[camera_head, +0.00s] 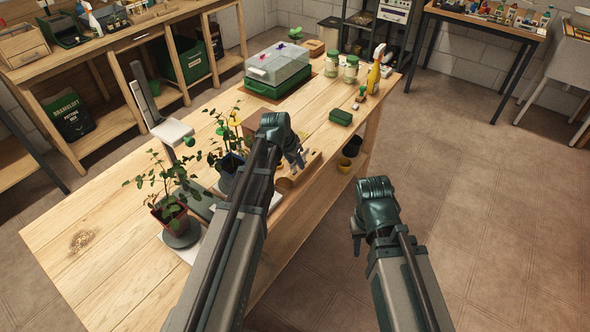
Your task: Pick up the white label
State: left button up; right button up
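I cannot make out the white label with certainty; it may be too small or hidden behind my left arm. My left gripper (295,160) reaches over the wooden bench (95,255), pointing down above a shallow wooden tray (310,163). Its fingers are small and dark here, and I cannot tell whether they are open or hold anything. My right gripper (357,246) hangs over the floor to the right of the bench, pointing down. Its finger opening does not show clearly, and nothing is visible in it.
A green propagator with a clear lid (278,68), glass jars (351,68), a yellow spray bottle (374,78) and a small green box (341,117) stand on the far half. The floor (480,190) at right is clear.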

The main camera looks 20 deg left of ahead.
pick_arm(q)
grip_shut()
jog(key=shift+r, duration=0.15)
pick_arm(e)
jog(key=shift+r, duration=0.1)
